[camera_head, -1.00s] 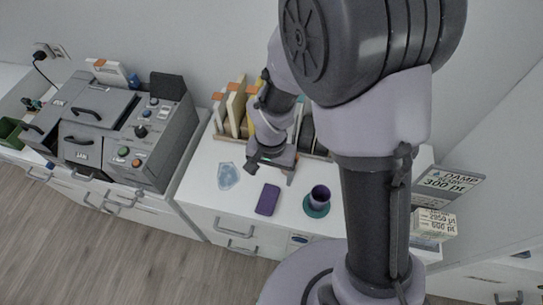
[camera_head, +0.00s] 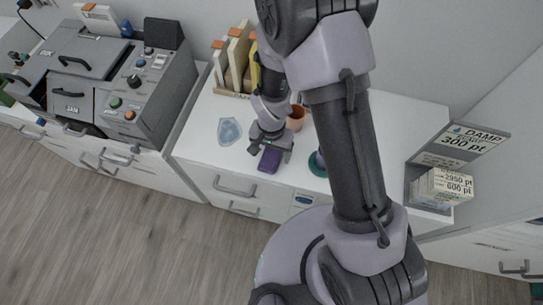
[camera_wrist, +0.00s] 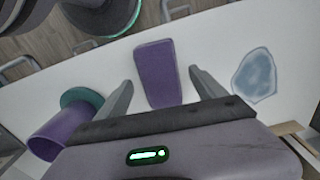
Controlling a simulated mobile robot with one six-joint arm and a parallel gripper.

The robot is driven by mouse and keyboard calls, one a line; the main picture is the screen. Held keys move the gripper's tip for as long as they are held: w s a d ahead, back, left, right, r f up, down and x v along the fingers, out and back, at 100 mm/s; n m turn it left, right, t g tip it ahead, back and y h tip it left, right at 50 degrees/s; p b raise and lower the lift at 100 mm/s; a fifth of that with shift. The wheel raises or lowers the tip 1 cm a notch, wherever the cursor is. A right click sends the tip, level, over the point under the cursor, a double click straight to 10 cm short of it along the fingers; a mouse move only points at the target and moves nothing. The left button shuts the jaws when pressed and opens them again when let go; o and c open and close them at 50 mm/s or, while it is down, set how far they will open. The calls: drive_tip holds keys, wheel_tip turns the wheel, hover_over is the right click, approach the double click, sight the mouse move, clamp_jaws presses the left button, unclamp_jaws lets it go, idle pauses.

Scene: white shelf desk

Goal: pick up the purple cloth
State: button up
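The purple cloth (camera_head: 270,160) is a flat rounded rectangle lying on the white desk top near its front edge. In the wrist view the cloth (camera_wrist: 158,74) lies between the two fingers, which are spread wide. My gripper (camera_head: 270,150) is open and empty, just behind and above the cloth in the head view. In the wrist view my gripper (camera_wrist: 158,82) shows clear space between each finger and the cloth. I cannot tell the exact height of the fingers above the desk.
A light blue patch (camera_head: 230,131) lies left of the cloth. A purple cup (camera_wrist: 60,132) and a teal round piece (camera_wrist: 82,98) are on the other side. An orange-brown pot (camera_head: 296,118) and upright folders (camera_head: 238,55) stand behind. A sign holder (camera_head: 456,160) stands at the right.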

sight(271, 154)
drive_tip(key=c, duration=1.3)
drive_tip(key=shift+r+p, duration=0.3)
drive_tip(key=shift+r, duration=0.2)
wheel_tip(271, 154, up, 3)
drive_tip(key=shift+f+p, duration=0.2)
drive_tip(key=shift+p, duration=0.45)
drive_tip(key=s+a+r+p, duration=0.1)
drive_tip(key=s+p, duration=0.9)
drive_tip(key=s, duration=0.6)
drive_tip(key=shift+r+p, duration=0.2)
drive_tip(key=shift+p, duration=0.1)
drive_tip(key=shift+a, duration=0.1)
